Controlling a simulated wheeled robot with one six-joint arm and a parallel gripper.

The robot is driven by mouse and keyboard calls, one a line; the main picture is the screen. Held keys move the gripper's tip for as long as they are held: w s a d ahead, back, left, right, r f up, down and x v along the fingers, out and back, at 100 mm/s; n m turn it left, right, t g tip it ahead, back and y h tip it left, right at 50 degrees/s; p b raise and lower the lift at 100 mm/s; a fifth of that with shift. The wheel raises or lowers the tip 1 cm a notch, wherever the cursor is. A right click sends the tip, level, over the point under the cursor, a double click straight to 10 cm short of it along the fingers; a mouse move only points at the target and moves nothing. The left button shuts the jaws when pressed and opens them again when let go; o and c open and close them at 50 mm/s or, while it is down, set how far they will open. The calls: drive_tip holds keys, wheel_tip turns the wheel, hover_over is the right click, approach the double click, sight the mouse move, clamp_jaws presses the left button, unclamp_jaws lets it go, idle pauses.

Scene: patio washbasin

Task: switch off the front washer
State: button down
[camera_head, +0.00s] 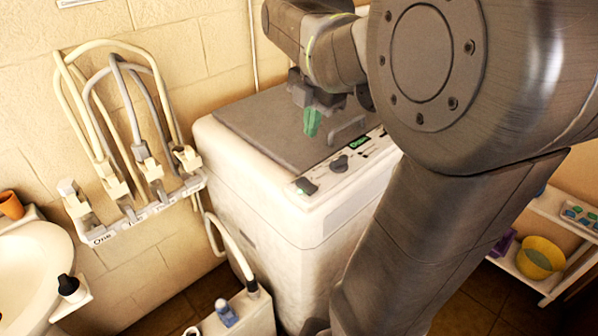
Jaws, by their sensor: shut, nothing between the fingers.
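A white washer (262,190) with a grey lid (262,125) stands against the wall in the middle. Its control panel along the front right edge has a dark knob (306,186), a second dark knob (339,164) and a small green display (358,143). My gripper (311,123) is shut and empty, its green fingertips above the lid, behind the panel and apart from the knobs. My arm hides the right part of the panel and washer. A wall socket strip (150,208) at left holds several plugs with cables; its small labels are hard to read.
A white box (240,316) with a blue cap (226,312) stands low in front of the washer. A washbasin (35,262) is at the far left. A shelf (525,268) with a yellow bowl (540,257) stands at right. Tiled floor shows between them.

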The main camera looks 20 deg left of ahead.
sight(305, 182)
drive_tip(key=f, duration=0.4)
drive_tip(key=a+f, duration=0.1)
drive_tip(key=f, duration=0.4)
drive_tip(key=f+p, duration=0.1)
drive_tip(key=f, duration=0.4)
drive_tip(key=shift+w+a, duration=0.3)
drive_tip(key=shift+w, duration=0.05)
drive_tip(key=shift+f, duration=0.2)
drive_tip(key=shift+s+d, duration=0.1)
drive_tip(key=shift+d, duration=0.1)
drive_tip(key=shift+s+d+r, duration=0.15)
drive_tip(key=shift+s+d, duration=0.05)
drive_tip(key=shift+d, duration=0.35)
drive_tip(key=shift+a+r, duration=0.1)
drive_tip(key=shift+r, duration=0.05)
